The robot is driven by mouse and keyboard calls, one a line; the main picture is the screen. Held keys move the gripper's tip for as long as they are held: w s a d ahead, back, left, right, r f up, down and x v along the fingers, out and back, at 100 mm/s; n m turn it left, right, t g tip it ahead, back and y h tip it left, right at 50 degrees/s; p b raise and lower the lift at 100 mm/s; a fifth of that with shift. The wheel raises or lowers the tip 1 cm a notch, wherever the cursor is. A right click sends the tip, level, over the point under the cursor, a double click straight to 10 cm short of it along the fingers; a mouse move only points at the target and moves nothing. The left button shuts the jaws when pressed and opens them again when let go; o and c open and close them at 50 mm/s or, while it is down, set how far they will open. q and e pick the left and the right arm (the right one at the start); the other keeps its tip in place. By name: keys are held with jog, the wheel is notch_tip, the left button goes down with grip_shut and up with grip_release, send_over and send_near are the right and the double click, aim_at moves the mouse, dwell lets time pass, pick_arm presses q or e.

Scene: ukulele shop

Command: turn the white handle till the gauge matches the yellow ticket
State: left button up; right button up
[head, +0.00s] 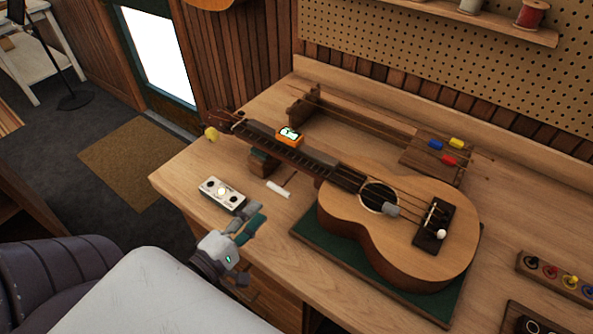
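A ukulele (425,225) lies on the bench with its neck toward the upper left. An orange gauge with a lit pale face (289,135) sits by the neck near the headstock (222,118). My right gripper is not in view.
The white box with round knobs (222,194) lies on the bench (185,175). A green mat (312,243) is under the ukulele. A wooden rack with red, blue and yellow pieces (430,155) stands behind it. Small trays (555,275) lie at the right.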

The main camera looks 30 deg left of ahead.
aim_at(281, 187)
pick_arm(q)
jog(key=shift+w+r, duration=0.25)
jog(key=shift+w, duration=0.15)
jog(key=w, duration=0.1)
jog(key=w+p, duration=0.1)
jog(key=w, duration=0.1)
jog(key=w+p, duration=0.1)
jog(key=shift+w+d+r, duration=0.15)
jog(key=shift+w+r, duration=0.05)
jog(key=shift+r, duration=0.05)
jog(key=w, duration=0.2)
jog(key=w+p, duration=0.1)
jog(key=shift+w+d+f, duration=0.2)
jog(key=shift+w, duration=0.2)
jog(key=w+p, duration=0.1)
jog(key=w, duration=0.1)
jog(key=shift+w+d+f, duration=0.1)
jog(key=shift+w, duration=0.45)
jog(key=shift+f, duration=0.1)
jog(key=shift+c, duration=2)
grip_shut()
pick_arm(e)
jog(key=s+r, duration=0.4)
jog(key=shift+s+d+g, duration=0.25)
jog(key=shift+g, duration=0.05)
